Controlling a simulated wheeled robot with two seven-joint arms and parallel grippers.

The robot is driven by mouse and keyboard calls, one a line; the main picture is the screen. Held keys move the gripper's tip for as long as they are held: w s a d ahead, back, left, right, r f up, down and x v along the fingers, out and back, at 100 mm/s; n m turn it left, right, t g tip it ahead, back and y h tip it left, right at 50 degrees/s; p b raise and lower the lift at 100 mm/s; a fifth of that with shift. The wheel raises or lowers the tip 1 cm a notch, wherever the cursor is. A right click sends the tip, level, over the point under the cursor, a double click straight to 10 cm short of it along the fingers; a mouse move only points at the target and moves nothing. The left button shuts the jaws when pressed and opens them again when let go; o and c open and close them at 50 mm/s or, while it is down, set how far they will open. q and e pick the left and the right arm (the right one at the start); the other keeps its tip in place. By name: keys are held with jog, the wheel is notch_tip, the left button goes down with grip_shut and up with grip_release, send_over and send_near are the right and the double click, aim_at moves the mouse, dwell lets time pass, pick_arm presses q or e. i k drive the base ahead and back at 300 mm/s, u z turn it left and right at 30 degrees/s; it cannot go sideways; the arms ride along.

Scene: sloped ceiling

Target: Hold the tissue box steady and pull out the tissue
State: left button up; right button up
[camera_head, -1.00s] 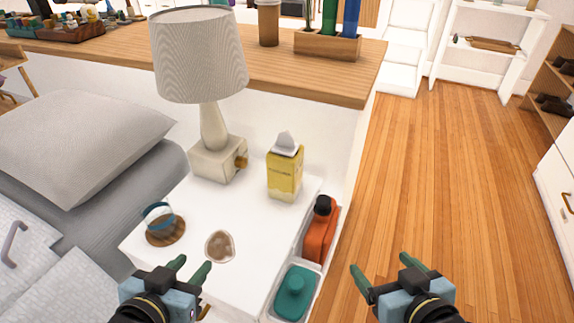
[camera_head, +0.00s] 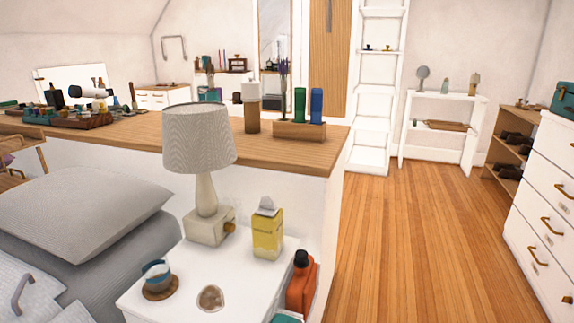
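The yellow tissue box (camera_head: 267,236) stands upright on the white bedside table (camera_head: 190,304), right of the lamp. A whitish tissue (camera_head: 267,206) sticks up from its top. Neither of my grippers shows in the head view now, so I cannot see whether they are open or shut. Nothing is seen touching the box.
A lamp (camera_head: 200,140) stands beside the box. A glass on a coaster (camera_head: 158,280), a small dish (camera_head: 210,298) and an orange bottle (camera_head: 301,282) are near the front. A wooden ledge (camera_head: 290,150) runs behind. Wooden floor (camera_head: 415,240) lies open at right.

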aim_at(267, 207)
jog(key=z, duration=1.4)
jog(key=i, duration=2.5)
jog(key=u, duration=2.6)
